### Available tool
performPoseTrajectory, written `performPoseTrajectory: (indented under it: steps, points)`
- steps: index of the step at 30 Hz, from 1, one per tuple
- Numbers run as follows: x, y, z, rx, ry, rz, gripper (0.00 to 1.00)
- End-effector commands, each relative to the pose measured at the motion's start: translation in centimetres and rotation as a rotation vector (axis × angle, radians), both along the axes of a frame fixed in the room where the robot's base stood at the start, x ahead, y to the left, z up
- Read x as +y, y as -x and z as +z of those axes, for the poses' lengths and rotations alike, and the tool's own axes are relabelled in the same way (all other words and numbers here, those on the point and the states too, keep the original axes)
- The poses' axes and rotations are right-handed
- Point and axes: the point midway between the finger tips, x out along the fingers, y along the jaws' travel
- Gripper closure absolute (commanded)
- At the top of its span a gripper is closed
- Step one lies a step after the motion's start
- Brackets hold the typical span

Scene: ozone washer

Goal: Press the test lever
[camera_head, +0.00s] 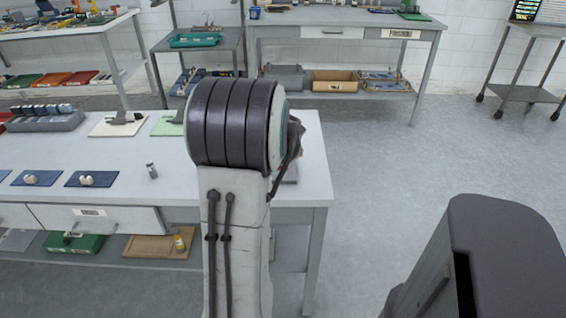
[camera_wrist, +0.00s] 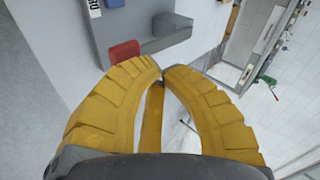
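In the wrist view a red block-like part (camera_wrist: 124,52), possibly the test lever, sticks out of the front of a grey device (camera_wrist: 150,22). My gripper (camera_wrist: 162,74) has yellow ribbed fingers with their tips drawn close together and nothing seen between them. The red part shows just beyond and left of the left fingertip; whether they touch I cannot tell. In the head view my arm covers the area behind it, and the gripper is hidden. Only a small part of a grey object (camera_head: 291,174) shows at the right edge of the arm.
A white workbench (camera_head: 120,188) with blue mats and small parts extends left of my arm. A drawer (camera_head: 95,217) is below its top. A labelled finishing table (camera_head: 345,32) stands at the back.

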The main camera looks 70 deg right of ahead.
Motion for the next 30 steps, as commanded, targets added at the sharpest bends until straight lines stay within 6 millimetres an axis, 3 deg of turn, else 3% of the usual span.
performPoseTrajectory:
  steps: [11,30]
  points:
    - [0.0,0.0,0.4,0.000,0.001,0.000,1.00]
    - [0.0,0.0,5.0,0.000,0.001,0.000,1.00]
